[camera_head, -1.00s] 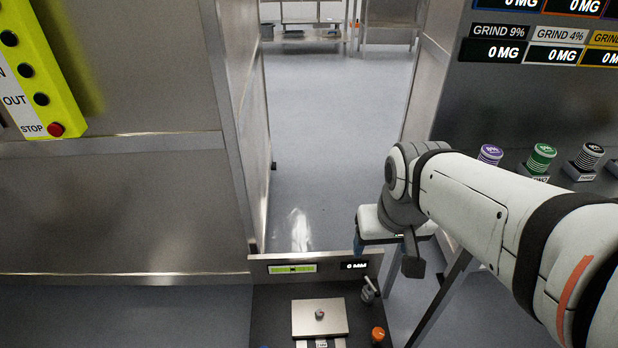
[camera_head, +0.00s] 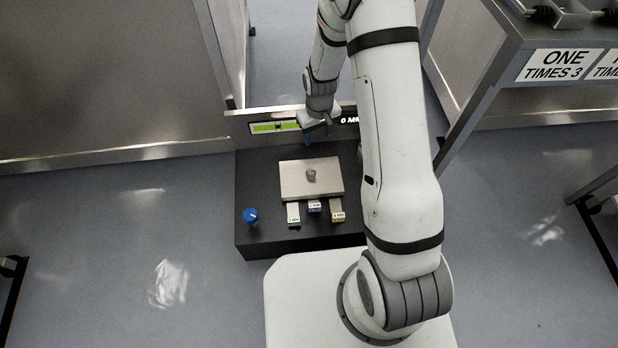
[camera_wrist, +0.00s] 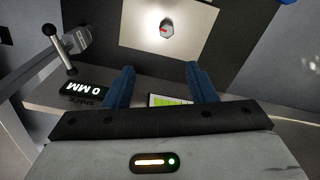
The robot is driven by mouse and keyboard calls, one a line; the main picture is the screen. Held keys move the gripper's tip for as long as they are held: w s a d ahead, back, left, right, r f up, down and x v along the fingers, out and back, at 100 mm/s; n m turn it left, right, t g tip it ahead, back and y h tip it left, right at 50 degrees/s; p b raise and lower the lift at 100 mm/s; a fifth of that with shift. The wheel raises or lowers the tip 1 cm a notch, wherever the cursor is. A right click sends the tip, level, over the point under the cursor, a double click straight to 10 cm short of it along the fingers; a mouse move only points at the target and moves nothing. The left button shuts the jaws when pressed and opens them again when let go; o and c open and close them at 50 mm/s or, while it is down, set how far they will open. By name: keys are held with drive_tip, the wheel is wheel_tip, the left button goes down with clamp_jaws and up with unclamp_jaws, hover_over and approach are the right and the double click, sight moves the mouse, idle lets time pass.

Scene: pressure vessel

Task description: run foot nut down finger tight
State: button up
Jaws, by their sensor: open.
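A small grey nut-like piece with a red mark (camera_head: 311,175) sits on a pale metal plate (camera_head: 290,190) on the black block; I cannot tell for sure that it is the foot nut. It also shows in the wrist view (camera_wrist: 167,31), at the top, on the bright plate (camera_wrist: 135,32). My gripper (camera_head: 318,134) is at the back edge of the block, near the display panel. Its blue fingers (camera_wrist: 160,72) are apart with nothing between them, and the piece lies beyond the fingertips.
The black block (camera_head: 255,190) carries a blue knob (camera_head: 250,215) and several labelled tabs at the plate's front. A panel with a green level strip (camera_head: 274,127) and "0 MM" stands behind. A T-handle (camera_wrist: 62,52) is left in the wrist view. A labelled bench (camera_head: 520,40) stands at right.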

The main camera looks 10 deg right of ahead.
drive_tip(key=b, duration=0.3)
hover_over(312, 173)
drive_tip(key=shift+n, duration=0.3)
wheel_tip(312, 173, down, 13)
drive_tip(key=shift+f, duration=0.1)
wheel_tip(312, 173, down, 8)
drive_tip(key=b, duration=0.2)
drive_tip(key=shift+b, duration=0.35)
drive_tip(key=shift+r, duration=0.2)
